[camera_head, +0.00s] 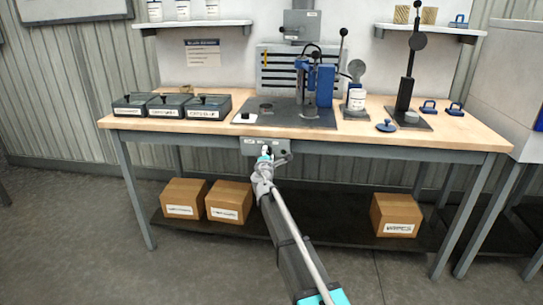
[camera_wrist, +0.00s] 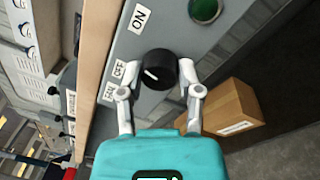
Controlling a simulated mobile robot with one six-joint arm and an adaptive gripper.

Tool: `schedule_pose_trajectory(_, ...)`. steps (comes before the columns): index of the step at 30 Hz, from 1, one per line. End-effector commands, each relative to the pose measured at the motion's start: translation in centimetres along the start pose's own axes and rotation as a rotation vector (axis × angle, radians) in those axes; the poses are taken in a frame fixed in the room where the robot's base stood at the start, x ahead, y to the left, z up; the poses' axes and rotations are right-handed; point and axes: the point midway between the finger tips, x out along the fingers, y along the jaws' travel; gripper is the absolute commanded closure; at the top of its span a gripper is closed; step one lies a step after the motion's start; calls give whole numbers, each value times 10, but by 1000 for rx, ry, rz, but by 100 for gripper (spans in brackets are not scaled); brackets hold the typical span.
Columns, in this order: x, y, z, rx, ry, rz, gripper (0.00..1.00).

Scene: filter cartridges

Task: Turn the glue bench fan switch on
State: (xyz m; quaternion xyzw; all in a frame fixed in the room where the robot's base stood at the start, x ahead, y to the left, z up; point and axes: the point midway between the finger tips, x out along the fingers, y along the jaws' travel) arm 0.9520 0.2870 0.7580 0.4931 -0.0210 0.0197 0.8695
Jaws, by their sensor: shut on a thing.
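The fan switch is a round black knob (camera_wrist: 158,69) with a short white pointer line, on a grey switch box under the bench's front edge. The pointer's line slants, with one end toward the OFF label (camera_wrist: 119,69). The ON label (camera_wrist: 139,18) is farther up the panel. A dark green round lamp or button (camera_wrist: 205,9) sits beyond the knob. My gripper (camera_wrist: 159,76) is shut on the knob, one finger on each side. In the head view the box (camera_head: 254,146) shows with my gripper (camera_head: 265,157) at its front; the knob is hidden there.
The wooden bench top (camera_head: 230,134) overhangs just above the box. A press (camera_head: 318,80) and lidded bins (camera_head: 207,107) stand on the bench.

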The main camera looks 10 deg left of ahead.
Motion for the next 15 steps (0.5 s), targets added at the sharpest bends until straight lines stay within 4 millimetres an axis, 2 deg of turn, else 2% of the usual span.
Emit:
schedule_pose_trajectory(6, 2, -1, 1, 181, -18, 1, 100)
schedule_pose_trajectory(15, 2, -2, 1, 338, -28, 3, 100)
